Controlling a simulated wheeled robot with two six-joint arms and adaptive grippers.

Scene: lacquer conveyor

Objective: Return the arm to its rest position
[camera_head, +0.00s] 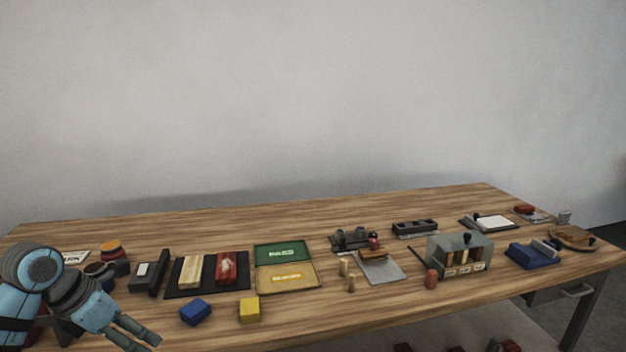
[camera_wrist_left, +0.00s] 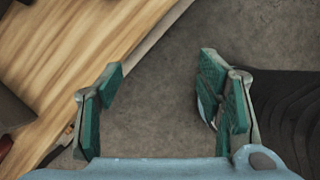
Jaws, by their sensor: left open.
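My left gripper (camera_head: 139,337) is at the lower left of the head view, over the near edge of the wooden table (camera_head: 330,320). Its arm comes in from the left edge. In the left wrist view the left gripper (camera_wrist_left: 160,95) has its two teal fingers spread wide. Nothing is between them but the grey floor (camera_wrist_left: 180,60) below. The table edge (camera_wrist_left: 145,40) runs diagonally across the upper left of that view. My right gripper is in neither view.
A blue block (camera_head: 195,312) and a yellow block (camera_head: 250,310) lie closest to the left gripper. Behind them are a dark tray (camera_head: 172,292) with two bars and green (camera_head: 283,252) and yellow (camera_head: 288,278) panels. A glass-fronted rack (camera_head: 440,262) and a blue box (camera_head: 528,257) stand farther right.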

